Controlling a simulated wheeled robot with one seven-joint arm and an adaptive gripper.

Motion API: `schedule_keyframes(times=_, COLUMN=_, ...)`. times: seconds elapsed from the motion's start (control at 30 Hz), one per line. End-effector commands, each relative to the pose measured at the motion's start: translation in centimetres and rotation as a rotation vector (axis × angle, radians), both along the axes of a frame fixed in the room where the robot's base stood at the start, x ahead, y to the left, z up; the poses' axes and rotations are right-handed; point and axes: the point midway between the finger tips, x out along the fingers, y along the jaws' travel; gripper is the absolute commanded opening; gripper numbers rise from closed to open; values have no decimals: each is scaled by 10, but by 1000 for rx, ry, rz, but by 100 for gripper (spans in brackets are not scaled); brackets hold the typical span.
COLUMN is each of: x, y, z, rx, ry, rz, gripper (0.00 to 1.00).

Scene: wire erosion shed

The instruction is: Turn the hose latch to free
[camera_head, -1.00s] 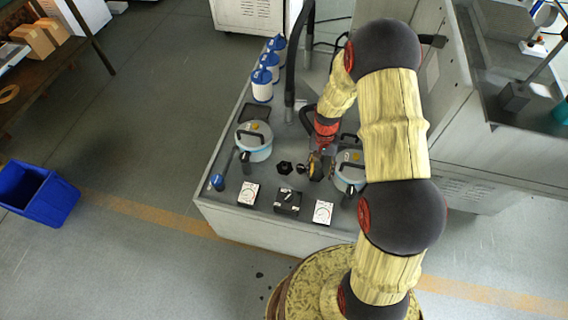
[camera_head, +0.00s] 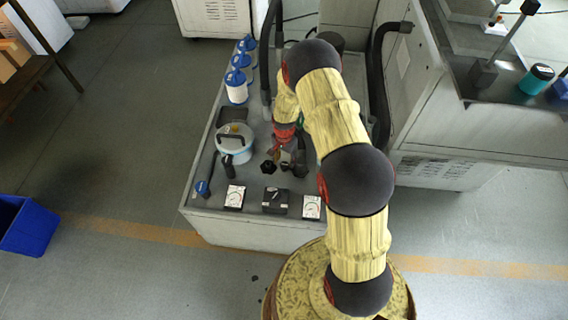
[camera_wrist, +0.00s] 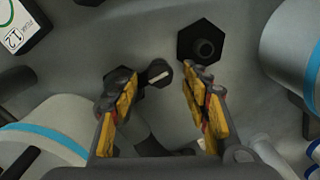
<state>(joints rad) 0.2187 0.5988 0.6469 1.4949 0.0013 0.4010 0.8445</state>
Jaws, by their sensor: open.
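The hose latch appears to be the small dark lever with a pale stripe (camera_wrist: 158,74) in the wrist view, turned to the right of a dark base partly hidden by a finger. My gripper (camera_wrist: 160,90) is open, with yellow-padded fingers either side of the lever's end. I cannot tell whether either finger touches it. A dark hexagonal fitting with a round stub (camera_wrist: 203,43) sits just beyond the right finger. In the head view my gripper (camera_head: 287,157) is low over the grey bench top (camera_head: 212,170), beside the hexagonal fitting (camera_head: 268,167); the latch is hard to make out there.
A lidded pot (camera_head: 235,148) stands left of the gripper. Two gauges (camera_head: 235,196) (camera_head: 311,207) and a black switch box (camera_head: 275,200) line the front edge. Blue-topped canisters (camera_head: 236,90) and a black upright hose (camera_head: 268,70) stand behind. My arm hides the bench's right side.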

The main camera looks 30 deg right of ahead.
Motion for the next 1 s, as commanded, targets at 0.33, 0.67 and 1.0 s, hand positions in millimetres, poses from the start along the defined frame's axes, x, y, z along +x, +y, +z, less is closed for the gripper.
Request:
schedule_keyframes(times=0.33, x=0, y=0, z=-13, rx=0, ry=0, rz=1, gripper=47)
schedule_keyframes(times=0.67, x=0, y=0, z=-13, rx=0, ry=0, rz=1, gripper=34)
schedule_keyframes(times=1.0, x=0, y=0, z=-13, rx=0, ry=-1, rz=1, gripper=15)
